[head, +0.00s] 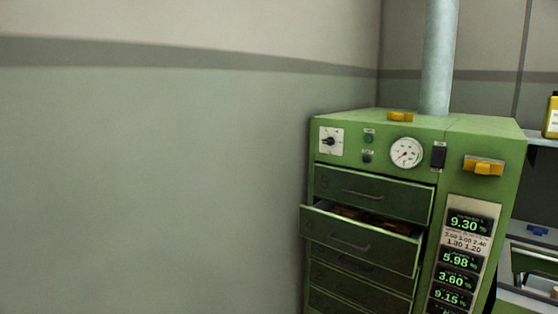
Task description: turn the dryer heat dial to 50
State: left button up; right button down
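The green dryer cabinet (485,140) stands in the right half of the head view. A small dark dial (330,141) on a white square plate is at the upper left of its front panel; its markings are too small to read. A round white gauge (406,153) with a red and dark needle is to the right of the dial. Neither of my grippers shows in this view.
One dryer drawer (355,239) is pulled out, with brown contents inside. Other drawers (370,193) are shut. A display panel (463,250) shows several green readings. A pipe (438,60) rises from the top. A bare wall (150,170) fills the left.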

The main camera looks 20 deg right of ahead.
aim_at(330, 141)
jog(key=z, duration=1.15)
jog(key=i, duration=0.95)
jog(key=u, duration=0.75)
